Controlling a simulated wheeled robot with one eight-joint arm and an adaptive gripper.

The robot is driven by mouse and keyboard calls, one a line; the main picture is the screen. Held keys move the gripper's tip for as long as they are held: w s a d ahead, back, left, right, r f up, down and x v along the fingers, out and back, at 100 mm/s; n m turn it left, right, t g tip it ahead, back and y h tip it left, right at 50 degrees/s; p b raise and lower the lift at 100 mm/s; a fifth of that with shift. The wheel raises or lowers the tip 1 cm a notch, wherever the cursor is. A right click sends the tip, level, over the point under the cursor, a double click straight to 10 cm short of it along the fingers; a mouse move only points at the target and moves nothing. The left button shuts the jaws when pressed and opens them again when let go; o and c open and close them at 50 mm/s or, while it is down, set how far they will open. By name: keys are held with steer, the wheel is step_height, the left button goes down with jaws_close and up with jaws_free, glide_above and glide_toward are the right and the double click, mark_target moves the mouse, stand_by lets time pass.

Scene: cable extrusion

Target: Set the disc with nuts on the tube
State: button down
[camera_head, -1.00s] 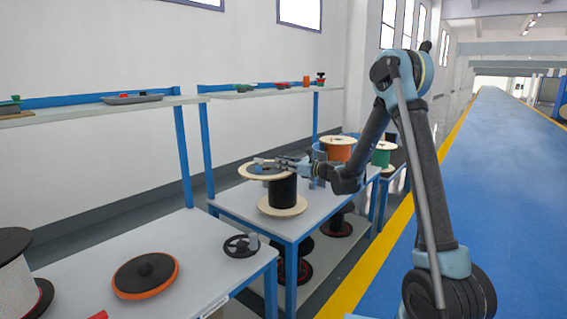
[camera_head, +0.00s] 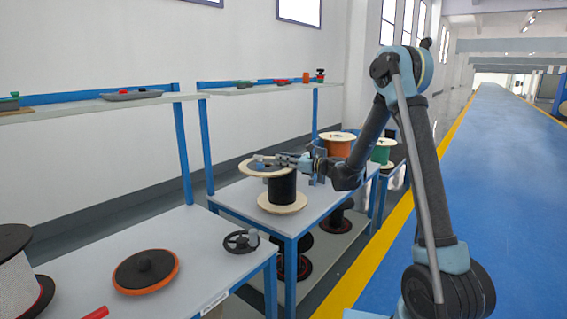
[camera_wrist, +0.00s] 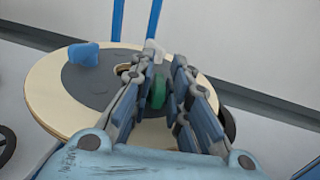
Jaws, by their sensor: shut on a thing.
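A pale wooden disc (camera_head: 245,172) with a dark grey middle hangs level over the black tube (camera_head: 281,188), which stands upright on its wooden base. The disc sits off to the left of the tube's axis. In the wrist view the disc (camera_wrist: 48,100) carries a blue nut (camera_wrist: 83,54), a whitish one (camera_wrist: 152,50) and a green one (camera_wrist: 158,90). My gripper (camera_head: 285,162) reaches in from the right. Its fingers (camera_wrist: 158,85) flank the green nut, shut on the disc's hardware. The fingers partly hide the grip, and the tube's top is hidden under the disc.
An orange spool (camera_head: 337,146) and a green one (camera_head: 381,153) stand behind on the right. A handwheel (camera_head: 241,242) and an orange-rimmed disc (camera_head: 146,271) lie on the front table. A shelf (camera_head: 265,88) with small parts runs behind.

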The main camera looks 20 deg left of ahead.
steer(key=w+d, duration=0.5)
steer(key=w, duration=0.2)
stand_by(3.4)
steer(key=shift+w+a, duration=0.2)
steer(key=shift+w, duration=0.4)
steer(key=shift+f, duration=0.45)
stand_by(0.4)
